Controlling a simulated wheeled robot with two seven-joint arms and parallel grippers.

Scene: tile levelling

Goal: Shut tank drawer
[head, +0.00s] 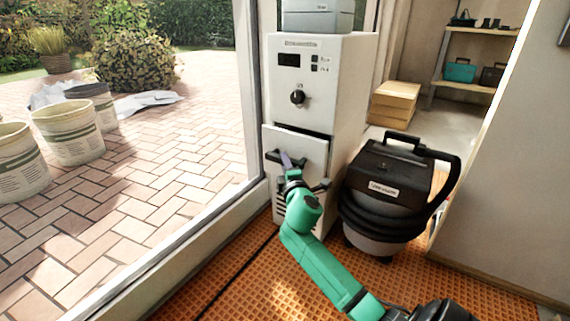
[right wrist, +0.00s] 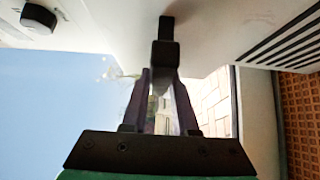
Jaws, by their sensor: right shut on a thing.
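The tank drawer (head: 312,150) is the white front panel low on a tall white machine (head: 345,85). It stands out from the body, with a dark gap along its top edge. My right gripper (head: 287,164) is at the drawer front, shut on its black handle. In the right wrist view the fingers (right wrist: 163,78) close about the black handle (right wrist: 165,50), whose inner part is hidden between them. My left gripper is not in view.
A black and grey vacuum (head: 392,190) stands close on the right of the machine, near my right arm. A window frame (head: 190,250) runs along the left. Cardboard boxes (head: 394,103) lie behind.

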